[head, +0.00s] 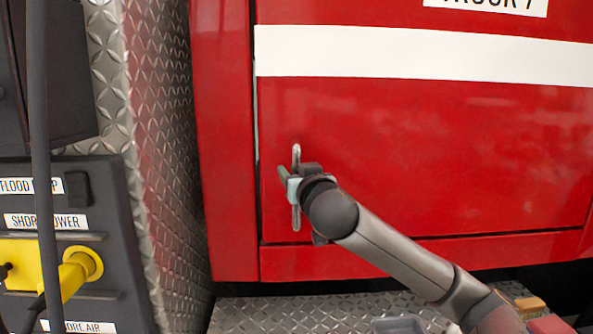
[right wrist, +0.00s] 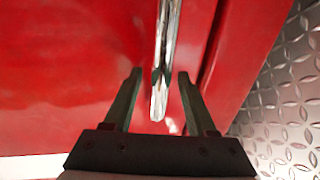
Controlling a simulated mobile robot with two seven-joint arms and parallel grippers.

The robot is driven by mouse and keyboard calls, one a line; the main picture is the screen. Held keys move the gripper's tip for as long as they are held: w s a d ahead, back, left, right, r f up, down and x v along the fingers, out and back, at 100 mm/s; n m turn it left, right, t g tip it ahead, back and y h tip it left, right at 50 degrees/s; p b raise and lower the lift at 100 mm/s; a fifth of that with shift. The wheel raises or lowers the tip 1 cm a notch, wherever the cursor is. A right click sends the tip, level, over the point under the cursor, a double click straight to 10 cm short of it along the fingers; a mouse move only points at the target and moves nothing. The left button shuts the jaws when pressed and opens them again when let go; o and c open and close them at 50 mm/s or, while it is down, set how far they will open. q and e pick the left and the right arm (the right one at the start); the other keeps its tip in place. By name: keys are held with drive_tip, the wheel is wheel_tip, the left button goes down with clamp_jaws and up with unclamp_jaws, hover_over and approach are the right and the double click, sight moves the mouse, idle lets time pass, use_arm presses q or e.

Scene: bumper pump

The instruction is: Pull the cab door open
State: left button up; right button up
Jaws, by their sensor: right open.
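The red cab door (head: 430,160) with a white stripe fills the right of the head view and looks closed in its frame. Its upright metal handle (head: 296,155) sits near the door's left edge. In the right wrist view the handle (right wrist: 162,60) reaches down between the two fingers. My right gripper (head: 290,185) is at the handle in the head view, hiding its middle part. In the right wrist view the right gripper (right wrist: 160,75) is open, one finger on each side of the handle, with gaps on both sides. My left gripper is not in view.
A dark panel (head: 105,235) with labels and a yellow plug (head: 75,272) stands at the left, with a dark cable (head: 42,150) hanging before it. Diamond-plate metal (head: 165,130) lies between panel and door. A diamond-plate step (head: 265,312) is below the door.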

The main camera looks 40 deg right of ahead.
clamp_jaws()
idle(0.3)
idle(1.1)
